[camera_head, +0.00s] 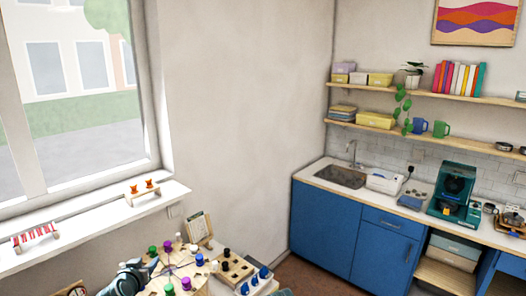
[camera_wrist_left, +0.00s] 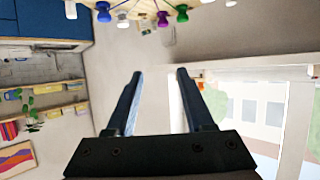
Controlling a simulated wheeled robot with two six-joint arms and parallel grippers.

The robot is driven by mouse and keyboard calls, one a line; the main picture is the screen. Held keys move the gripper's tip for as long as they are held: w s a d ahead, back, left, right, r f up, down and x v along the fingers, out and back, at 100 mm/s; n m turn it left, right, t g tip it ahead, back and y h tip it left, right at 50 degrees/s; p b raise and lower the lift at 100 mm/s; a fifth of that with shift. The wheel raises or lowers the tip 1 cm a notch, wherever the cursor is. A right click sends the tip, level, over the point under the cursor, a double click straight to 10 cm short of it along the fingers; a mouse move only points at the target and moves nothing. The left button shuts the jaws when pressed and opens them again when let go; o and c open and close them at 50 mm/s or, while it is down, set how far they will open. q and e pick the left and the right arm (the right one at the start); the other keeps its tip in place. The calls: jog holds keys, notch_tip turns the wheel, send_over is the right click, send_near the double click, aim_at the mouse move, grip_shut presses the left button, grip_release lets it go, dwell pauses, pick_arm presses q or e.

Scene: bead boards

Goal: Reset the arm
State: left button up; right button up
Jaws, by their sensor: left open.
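My left gripper (camera_head: 134,267) shows at the bottom left of the head view, beside the board with pegs. In the left wrist view my left gripper (camera_wrist_left: 160,76) has its two dark fingers apart with nothing between them. Beyond the fingers is plain wall. The wooden bead board (camera_head: 178,271) carries purple, green, blue and white pegs. Part of the board (camera_wrist_left: 130,6) also shows at the top of the wrist view. My right gripper is not in either view.
A small wooden tray (camera_head: 235,268) with dark and light pegs stands right of the board, near several blue pegs. Blue cabinets (camera_head: 325,225) with a sink (camera_head: 342,176) stand behind.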

pick_arm(q)
jog(key=s+d+f+m+g+h+b, duration=0.2)
jog(key=s+d+f+g+b, duration=0.15)
jog(key=d+f, duration=0.6)
jog(key=s+d+f+m+g+h+b, duration=0.3)
jog(key=d+f, duration=0.4)
jog(key=d, duration=0.6)
jog(key=s+d+f+g+y+b, duration=0.2)
jog(key=s+d+f+g, duration=0.1)
jog(key=s, duration=0.4)
jog(key=s+d+f+g+y+b, duration=0.2)
jog(key=s+d+f+g, duration=0.2)
jog(key=s, duration=0.3)
jog(key=shift+s+f+y, duration=0.15)
jog(key=shift+f+y, duration=0.25)
jog(key=shift+f, duration=0.1)
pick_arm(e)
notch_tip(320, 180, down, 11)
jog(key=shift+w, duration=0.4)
pick_arm(q)
jog(key=shift+d, duration=0.1)
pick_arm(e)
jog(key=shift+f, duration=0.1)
